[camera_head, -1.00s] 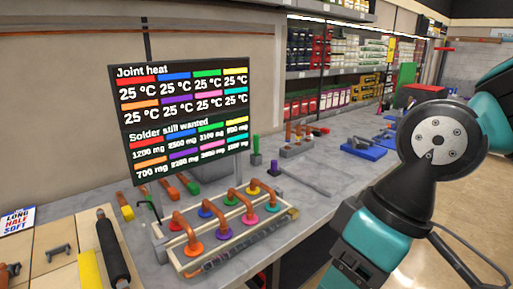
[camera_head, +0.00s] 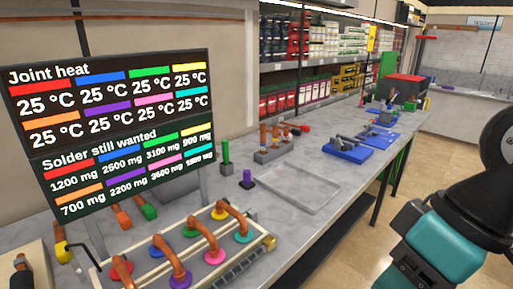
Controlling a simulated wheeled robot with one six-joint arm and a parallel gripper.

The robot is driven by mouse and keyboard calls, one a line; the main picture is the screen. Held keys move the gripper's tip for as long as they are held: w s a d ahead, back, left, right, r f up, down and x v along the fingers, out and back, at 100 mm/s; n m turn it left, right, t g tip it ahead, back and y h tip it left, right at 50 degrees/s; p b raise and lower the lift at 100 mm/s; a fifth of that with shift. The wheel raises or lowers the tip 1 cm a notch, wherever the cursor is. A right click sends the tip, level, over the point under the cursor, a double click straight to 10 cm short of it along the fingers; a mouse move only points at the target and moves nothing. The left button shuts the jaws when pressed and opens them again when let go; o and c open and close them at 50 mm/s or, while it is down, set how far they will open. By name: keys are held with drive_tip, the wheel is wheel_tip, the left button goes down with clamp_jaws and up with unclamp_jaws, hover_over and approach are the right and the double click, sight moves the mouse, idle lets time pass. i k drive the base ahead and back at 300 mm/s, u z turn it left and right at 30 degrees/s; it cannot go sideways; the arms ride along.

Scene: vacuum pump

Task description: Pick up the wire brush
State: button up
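I cannot pick out the wire brush with certainty; several tools on the bench are too small to tell apart. A red-handled item (camera_head: 297,128) lies by a grey block with copper stubs (camera_head: 268,156). A green upright piece (camera_head: 225,154) and a purple piece (camera_head: 247,180) stand nearer on the bench. My teal and black arm shows at the right edge, over the floor side of the bench. My gripper is out of the picture.
A display board (camera_head: 110,130) stands at the left. In front of it is a frame (camera_head: 268,243) with copper pipes on coloured discs. A clear tray (camera_head: 298,190), blue trays (camera_head: 350,150) and a red box (camera_head: 405,88) lie farther along the grey bench. The aisle at right is open floor.

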sight(226, 143)
drive_tip(key=z, duration=0.15)
drive_tip(key=i, duration=0.8)
drive_tip(key=u, duration=0.75)
drive_tip(key=i, duration=0.5)
drive_tip(key=u, duration=0.6)
